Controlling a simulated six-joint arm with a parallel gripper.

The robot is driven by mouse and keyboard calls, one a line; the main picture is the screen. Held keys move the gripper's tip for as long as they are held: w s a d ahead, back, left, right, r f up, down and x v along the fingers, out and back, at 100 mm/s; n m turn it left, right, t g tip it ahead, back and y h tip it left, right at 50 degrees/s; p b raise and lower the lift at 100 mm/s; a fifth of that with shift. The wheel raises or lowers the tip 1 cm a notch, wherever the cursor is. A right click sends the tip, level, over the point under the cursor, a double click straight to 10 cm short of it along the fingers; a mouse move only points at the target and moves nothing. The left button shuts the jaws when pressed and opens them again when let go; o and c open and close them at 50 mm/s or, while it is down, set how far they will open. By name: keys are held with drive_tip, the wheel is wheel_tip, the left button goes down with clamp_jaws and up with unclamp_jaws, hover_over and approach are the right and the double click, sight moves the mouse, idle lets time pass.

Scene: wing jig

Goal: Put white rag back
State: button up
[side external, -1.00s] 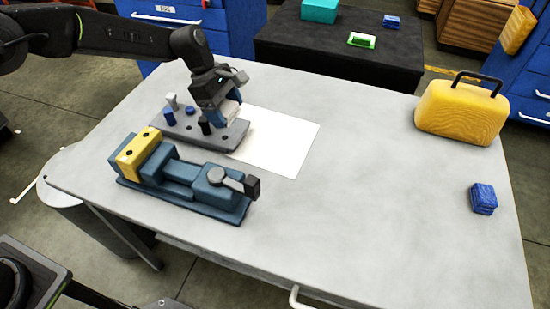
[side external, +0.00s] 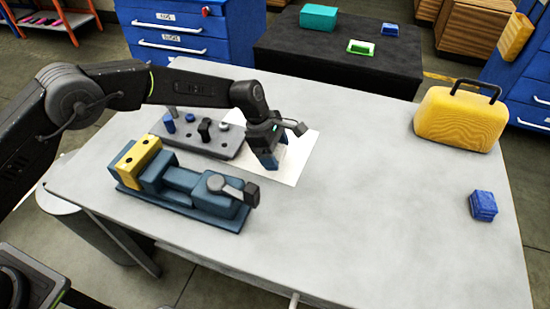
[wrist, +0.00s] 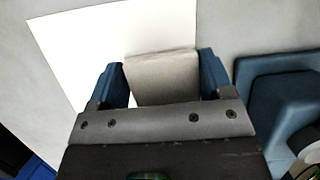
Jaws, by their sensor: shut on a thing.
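My gripper (side external: 270,160) is shut on the white rag, with one blue finger on each side. In the wrist view the rag (wrist: 163,78) is a pale grey-white folded block between the fingers of my gripper (wrist: 163,85). In the side view my fingers mostly hide it. The gripper is over the left part of a flat white sheet (side external: 304,150) on the table. The sheet also shows in the wrist view (wrist: 85,45), behind the rag. I cannot tell whether the rag touches it.
A grey rack (side external: 190,140) with several small parts stands left of the gripper. A blue vise (side external: 185,185) with a yellow block (side external: 137,163) is in front. A yellow case (side external: 460,120) and folded blue cloths (side external: 483,205) are at the right. The table's middle right is clear.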

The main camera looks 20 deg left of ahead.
drive_tip(key=shift+f, duration=1.45)
drive_tip(key=o, duration=1)
drive_tip(key=shift+f, duration=0.15)
drive_tip(key=shift+o, duration=0.2)
drive_tip(key=v, duration=1.2)
